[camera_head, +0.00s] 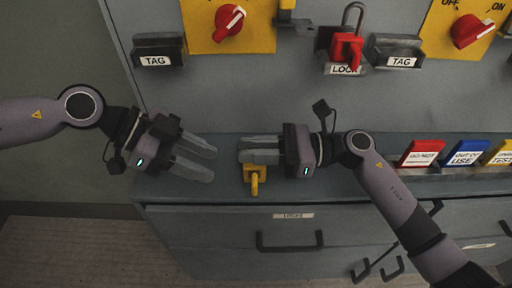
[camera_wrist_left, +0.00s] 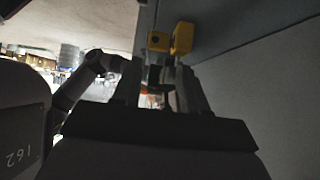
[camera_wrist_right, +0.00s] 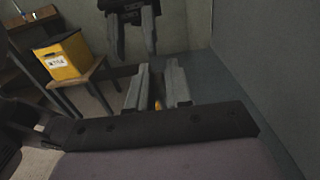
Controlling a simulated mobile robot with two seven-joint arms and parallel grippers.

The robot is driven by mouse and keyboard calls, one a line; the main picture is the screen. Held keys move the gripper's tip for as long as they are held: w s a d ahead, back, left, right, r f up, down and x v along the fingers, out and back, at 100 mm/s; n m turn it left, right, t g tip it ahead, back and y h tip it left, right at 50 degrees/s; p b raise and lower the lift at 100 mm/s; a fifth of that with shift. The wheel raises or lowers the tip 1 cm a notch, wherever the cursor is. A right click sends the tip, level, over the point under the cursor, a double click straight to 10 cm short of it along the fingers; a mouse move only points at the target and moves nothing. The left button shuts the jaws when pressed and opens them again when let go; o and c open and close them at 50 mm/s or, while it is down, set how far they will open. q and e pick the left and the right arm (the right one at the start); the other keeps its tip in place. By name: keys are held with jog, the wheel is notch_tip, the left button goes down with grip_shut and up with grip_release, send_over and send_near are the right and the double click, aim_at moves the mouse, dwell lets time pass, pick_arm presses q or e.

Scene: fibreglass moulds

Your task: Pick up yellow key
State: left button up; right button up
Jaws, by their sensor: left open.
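A yellow key-like piece (camera_head: 256,181) is at the front edge of the grey ledge, just below the fingers of my right gripper (camera_head: 262,150). The right fingers hide its upper part. In the right wrist view a bit of yellow (camera_wrist_right: 157,104) shows between the right fingers, which are a little apart; I cannot tell whether they grip it. My left gripper (camera_head: 198,163) is open and empty, to the left of the yellow piece, pointing right. The left wrist view shows two yellow parts (camera_wrist_left: 181,38) beyond its fingertips.
The ledge (camera_head: 390,150) runs along the grey panel, with red (camera_head: 419,153) and blue (camera_head: 466,152) tag boxes at right. A red padlock (camera_head: 346,48) hangs above. Drawers with dark handles (camera_head: 288,241) lie below. A yellow box (camera_wrist_right: 67,56) stands on a side table.

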pick_arm(q)
notch_tip(320, 180, up, 6)
jog(key=m+y, duration=1)
jog(key=m, duration=0.8)
send_over(255, 181)
jog(key=f, duration=0.6)
jog(key=shift+s+a+f, duration=0.1)
jog(key=shift+s+a, duration=0.15)
jog(key=shift+a, duration=0.05)
jog(key=shift+w+d+f, duration=0.1)
jog(key=shift+d+f, duration=0.05)
jog(key=shift+f, duration=1.3)
jog(key=shift+w+d+f, duration=0.1)
jog(key=shift+f, duration=1.3)
grip_shut()
